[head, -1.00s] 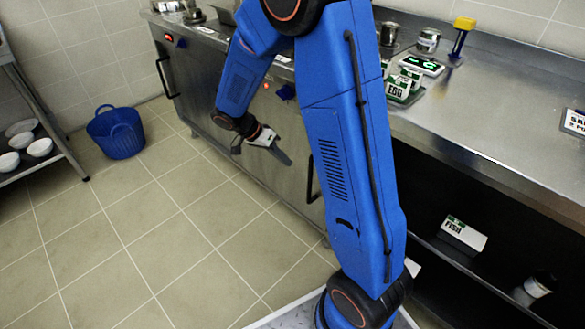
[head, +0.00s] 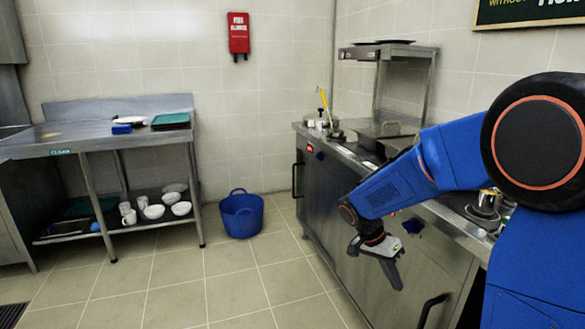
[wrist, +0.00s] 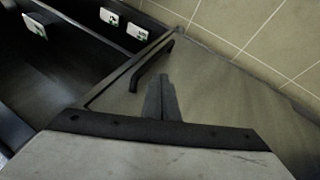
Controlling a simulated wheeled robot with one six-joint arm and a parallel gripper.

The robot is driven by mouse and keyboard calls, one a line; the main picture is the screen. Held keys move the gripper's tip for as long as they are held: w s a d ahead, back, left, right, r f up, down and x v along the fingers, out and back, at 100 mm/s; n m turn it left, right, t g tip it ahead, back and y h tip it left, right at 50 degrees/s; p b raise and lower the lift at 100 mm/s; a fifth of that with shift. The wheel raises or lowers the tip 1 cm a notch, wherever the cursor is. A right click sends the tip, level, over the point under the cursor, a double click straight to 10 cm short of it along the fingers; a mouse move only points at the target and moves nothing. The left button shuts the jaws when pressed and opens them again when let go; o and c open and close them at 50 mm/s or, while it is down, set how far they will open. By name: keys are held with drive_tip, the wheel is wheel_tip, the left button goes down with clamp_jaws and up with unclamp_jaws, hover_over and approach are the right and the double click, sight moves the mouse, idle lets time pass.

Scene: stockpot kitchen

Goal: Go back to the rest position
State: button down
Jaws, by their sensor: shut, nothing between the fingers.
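My gripper (head: 391,274) hangs at the end of my blue arm in the head view, in front of the steel counter's cabinet doors. It points down and to the right, and its fingers are together with nothing between them. In the wrist view my gripper's fingers (wrist: 161,98) show as one dark shape over a steel door, close to a black door handle (wrist: 150,64). I cannot tell the exact gap between the fingers and the door.
The steel counter (head: 345,153) runs along the right, with pans and a raised shelf on it. A blue bucket (head: 242,214) stands on the floor by the back wall. A steel table (head: 80,134) with bowls below is at left. The tiled floor between is clear.

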drive_tip(key=s+r+n+t+y, duration=0.1)
drive_tip(key=s+r+n+t, duration=0.1)
drive_tip(key=s, duration=0.6)
drive_tip(key=s+r+n+t+y, duration=0.2)
drive_tip(key=s+r+n, duration=0.3)
drive_tip(key=s, duration=0.3)
drive_tip(key=s+r+n+t+y, duration=0.2)
drive_tip(key=s+r+n, duration=0.1)
drive_tip(key=s, duration=0.5)
drive_tip(key=shift+a+r+n+t, duration=0.25)
drive_tip(key=shift+a+n+t, duration=0.2)
drive_tip(key=shift+n, duration=0.35)
